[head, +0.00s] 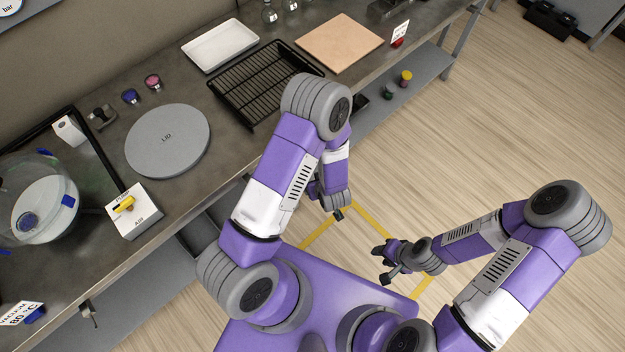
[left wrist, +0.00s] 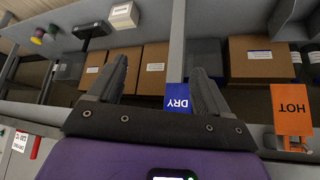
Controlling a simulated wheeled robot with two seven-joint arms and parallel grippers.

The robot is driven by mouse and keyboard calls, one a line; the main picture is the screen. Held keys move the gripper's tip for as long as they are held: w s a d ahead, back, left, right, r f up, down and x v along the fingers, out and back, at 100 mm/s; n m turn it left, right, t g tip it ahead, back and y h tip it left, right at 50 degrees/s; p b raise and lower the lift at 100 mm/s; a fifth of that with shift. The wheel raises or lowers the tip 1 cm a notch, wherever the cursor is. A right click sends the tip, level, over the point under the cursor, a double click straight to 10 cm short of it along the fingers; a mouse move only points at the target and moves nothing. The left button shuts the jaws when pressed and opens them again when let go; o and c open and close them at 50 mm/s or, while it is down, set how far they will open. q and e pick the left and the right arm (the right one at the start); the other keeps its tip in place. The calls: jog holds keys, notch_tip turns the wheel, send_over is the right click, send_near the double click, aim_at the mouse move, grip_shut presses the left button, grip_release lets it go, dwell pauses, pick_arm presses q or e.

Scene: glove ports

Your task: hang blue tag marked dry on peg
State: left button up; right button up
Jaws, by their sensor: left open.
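The blue tag (left wrist: 178,96) marked DRY is in the left wrist view. It lies between the fingers of my left gripper (left wrist: 160,66) in the picture, close to the right finger. Contact cannot be told, and its lower part is hidden behind the gripper's body. My left gripper is open. It also shows in the head view (head: 338,211), beside the table's front side, with the tag out of sight there. My right gripper (head: 386,262) is open and empty over the floor. No peg can be made out clearly near the blue tag.
An orange tag (left wrist: 292,108) marked HOT hangs at the right of the left wrist view, by a dark fitting. Cardboard boxes (left wrist: 262,58) stand behind. The table (head: 240,145) carries a grey lid (head: 168,140) and a black rack (head: 245,85).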

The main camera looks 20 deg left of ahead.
pick_arm(q)
jog(key=w+a+n+y+b, duration=0.1)
jog(key=a+y+b, duration=0.1)
jog(key=a, duration=0.1)
jog(key=w+a+n+y+b, duration=0.1)
jog(key=a+n+y+b, duration=0.1)
jog(key=y+b, duration=0.1)
jog(key=w+a+n+y+b, duration=0.1)
jog(key=a+n+y+b, duration=0.1)
jog(key=a, duration=0.1)
jog(key=shift+w+a+r+y, duration=0.1)
jog(key=shift+a+r+y, duration=0.25)
jog(key=shift+r+y, duration=0.05)
pick_arm(e)
notch_tip(320, 180, down, 9)
pick_arm(q)
jog(key=c, duration=1)
jog(key=shift+r, duration=0.1)
pick_arm(e)
jog(key=shift+r, duration=0.2)
